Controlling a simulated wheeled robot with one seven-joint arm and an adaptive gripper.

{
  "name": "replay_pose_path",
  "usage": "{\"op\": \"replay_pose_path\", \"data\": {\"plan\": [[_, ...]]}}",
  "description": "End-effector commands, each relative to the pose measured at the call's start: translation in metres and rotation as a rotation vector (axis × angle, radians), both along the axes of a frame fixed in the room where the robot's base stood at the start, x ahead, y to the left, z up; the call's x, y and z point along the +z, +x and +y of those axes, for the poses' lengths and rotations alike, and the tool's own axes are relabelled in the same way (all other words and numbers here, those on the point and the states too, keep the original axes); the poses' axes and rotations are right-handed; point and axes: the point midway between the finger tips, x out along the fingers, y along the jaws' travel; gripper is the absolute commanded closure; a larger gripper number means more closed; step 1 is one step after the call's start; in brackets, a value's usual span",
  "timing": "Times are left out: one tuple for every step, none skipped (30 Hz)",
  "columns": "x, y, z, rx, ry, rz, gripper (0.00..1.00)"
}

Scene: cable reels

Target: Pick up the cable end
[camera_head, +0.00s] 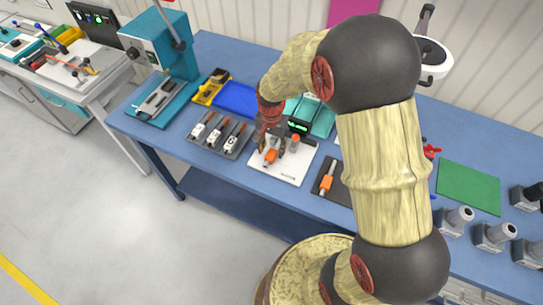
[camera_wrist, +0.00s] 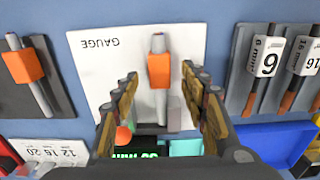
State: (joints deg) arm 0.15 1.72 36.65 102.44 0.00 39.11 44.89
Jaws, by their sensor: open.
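A grey rod with an orange sleeve (camera_wrist: 158,70) lies on the white plate marked "GAUGE" (camera_wrist: 95,62). In the head view its orange sleeve (camera_head: 270,156) shows just below my gripper (camera_head: 273,146). In the wrist view my gripper (camera_wrist: 159,74) is open, with one finger on each side of the rod and gaps between. Several labelled pieces with dark ends and brown tips, one marked 6 (camera_wrist: 266,62), lie in a grey tray; they look like cable ends. I cannot tell for certain which piece is the cable end.
Another orange-sleeved rod (camera_wrist: 23,66) lies on a dark tray beside the plate. A small display with green text (camera_head: 299,125) stands behind the plate. A blue bin (camera_head: 236,98), a teal press (camera_head: 158,45) and a green mat (camera_head: 468,187) are on the blue bench.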

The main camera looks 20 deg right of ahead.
Motion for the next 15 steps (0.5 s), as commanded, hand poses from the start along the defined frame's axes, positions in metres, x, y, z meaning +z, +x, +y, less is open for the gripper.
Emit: {"op": "replay_pose_path", "data": {"plan": [[-0.011,0.0,-0.001,0.0,0.0,0.004,0.56],[-0.015,-0.001,-0.001,0.0,0.0,0.006,0.56],[-0.02,-0.001,-0.001,0.0,0.0,0.004,0.56],[-0.023,0.0,-0.001,0.0,0.0,0.003,0.56],[-0.025,0.0,-0.001,0.0,0.0,0.003,0.56],[-0.026,0.0,-0.001,0.001,0.0,0.003,0.56],[-0.026,0.0,0.0,0.001,0.0,0.001,0.56],[-0.026,0.0,0.0,0.001,0.0,0.001,0.56],[-0.026,0.0,0.0,0.001,0.0,0.001,0.56],[-0.026,0.0,0.0,0.001,0.0,0.001,0.56],[-0.026,0.0,0.0,0.001,0.0,0.001,0.56],[-0.025,0.0,0.0,0.001,0.0,0.001,0.56],[-0.025,0.0,0.0,0.001,0.0,0.001,0.58],[-0.025,0.0,0.0,0.001,0.0,0.001,0.59],[-0.025,0.0,0.0,0.001,0.0,0.001,0.62]]}}
